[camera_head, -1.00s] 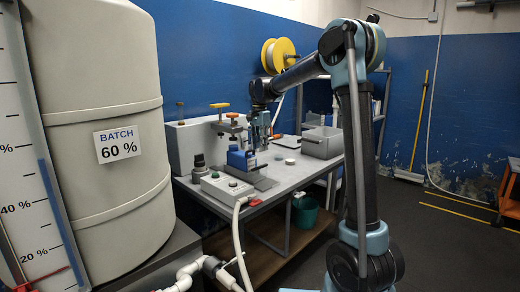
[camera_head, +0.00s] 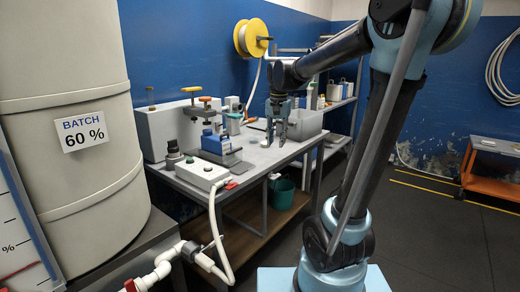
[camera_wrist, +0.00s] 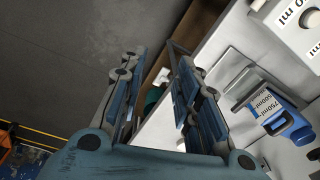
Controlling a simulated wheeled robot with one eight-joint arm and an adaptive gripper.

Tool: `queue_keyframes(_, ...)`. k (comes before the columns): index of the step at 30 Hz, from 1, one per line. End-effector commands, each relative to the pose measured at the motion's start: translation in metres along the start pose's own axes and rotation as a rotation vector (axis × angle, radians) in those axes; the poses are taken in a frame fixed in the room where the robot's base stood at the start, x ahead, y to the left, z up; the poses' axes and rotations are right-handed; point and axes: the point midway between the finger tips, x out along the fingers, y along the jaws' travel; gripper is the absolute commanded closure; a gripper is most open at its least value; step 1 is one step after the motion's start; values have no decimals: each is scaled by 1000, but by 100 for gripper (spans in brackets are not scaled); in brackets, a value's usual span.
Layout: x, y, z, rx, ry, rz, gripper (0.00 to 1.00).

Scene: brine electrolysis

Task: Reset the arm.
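My gripper (camera_head: 276,138) hangs over the right part of the workbench (camera_head: 255,160), pointing down, to the right of the blue bottle (camera_head: 213,143). In the wrist view my gripper (camera_wrist: 155,70) has its two fingers well apart with nothing between them. The blue bottle stands on the bench in front of the clamp stand. It also shows in the wrist view (camera_wrist: 285,118), with a volume label, apart from the fingers. The arm is bent, with its forearm reaching left over the bench.
A white control box (camera_head: 203,174) with a hose sits at the bench's front edge. A grey bin (camera_head: 303,124) stands behind my gripper. A large tank (camera_head: 70,130) fills the left. A green bucket (camera_head: 281,193) is below. Open floor lies to the right.

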Motion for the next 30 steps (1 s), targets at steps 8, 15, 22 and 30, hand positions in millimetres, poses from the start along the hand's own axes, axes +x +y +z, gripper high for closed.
queue_keyframes(8, 21, 74, 48, -102, 29, -10, 70)
queue_keyframes(15, 51, 127, 91, -193, 57, -13, 70)
queue_keyframes(22, 90, 170, 133, -282, 85, -11, 70)
queue_keyframes(30, 137, 206, 173, -372, 113, -2, 70)
